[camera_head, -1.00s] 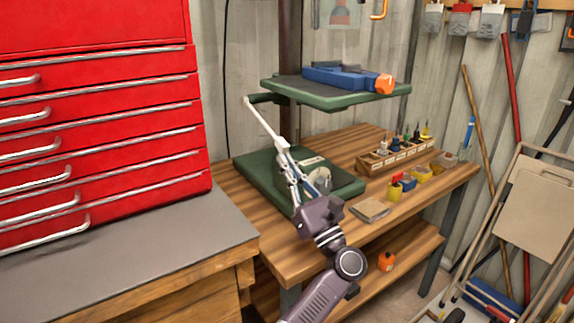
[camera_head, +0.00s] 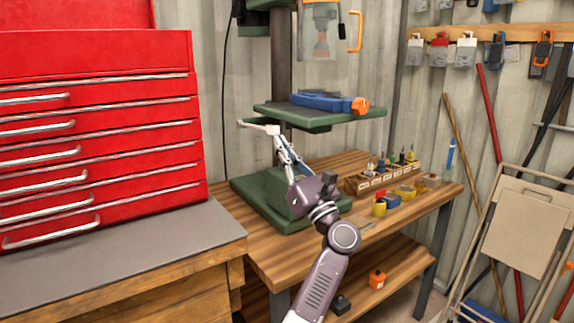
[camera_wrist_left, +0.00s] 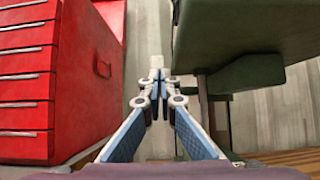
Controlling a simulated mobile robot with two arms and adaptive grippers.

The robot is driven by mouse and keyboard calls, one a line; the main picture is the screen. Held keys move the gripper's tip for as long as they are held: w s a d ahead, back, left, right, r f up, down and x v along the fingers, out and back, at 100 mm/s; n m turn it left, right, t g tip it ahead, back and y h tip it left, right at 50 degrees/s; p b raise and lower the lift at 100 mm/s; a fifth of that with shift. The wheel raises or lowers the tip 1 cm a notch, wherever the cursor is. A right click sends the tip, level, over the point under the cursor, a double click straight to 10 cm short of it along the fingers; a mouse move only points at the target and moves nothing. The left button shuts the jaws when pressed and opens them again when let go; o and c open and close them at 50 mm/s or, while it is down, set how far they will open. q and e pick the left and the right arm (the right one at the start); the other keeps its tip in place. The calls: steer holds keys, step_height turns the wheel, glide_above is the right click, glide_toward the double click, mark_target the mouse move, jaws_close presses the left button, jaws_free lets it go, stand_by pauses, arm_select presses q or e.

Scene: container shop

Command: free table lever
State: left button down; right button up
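The drill press stands on the wooden bench, its green table (camera_head: 330,114) above its green base (camera_head: 258,200). The pale table lever (camera_head: 257,126) sticks out at the left below the table, close to level in the head view. My left gripper (camera_head: 277,134) has its fingertips at the lever's near end. In the left wrist view the lever (camera_wrist_left: 156,66) shows end-on just beyond the fingertips (camera_wrist_left: 159,98), which are closed together around its end. The exact contact is partly hidden by the fingers. My right gripper is not in view.
A blue vise (camera_head: 325,102) with an orange part lies on the press table. A red tool chest (camera_head: 110,140) stands left. A wooden bit rack (camera_head: 385,178) and small coloured boxes sit on the bench, right of the arm.

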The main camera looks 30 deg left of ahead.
arm_select(q)
steer(key=r, duration=0.4)
steer(key=r+p, duration=0.1)
steer(key=shift+w+a+r, duration=0.1)
steer(key=shift+a+r, duration=0.25)
steer(key=shift+r, duration=0.05)
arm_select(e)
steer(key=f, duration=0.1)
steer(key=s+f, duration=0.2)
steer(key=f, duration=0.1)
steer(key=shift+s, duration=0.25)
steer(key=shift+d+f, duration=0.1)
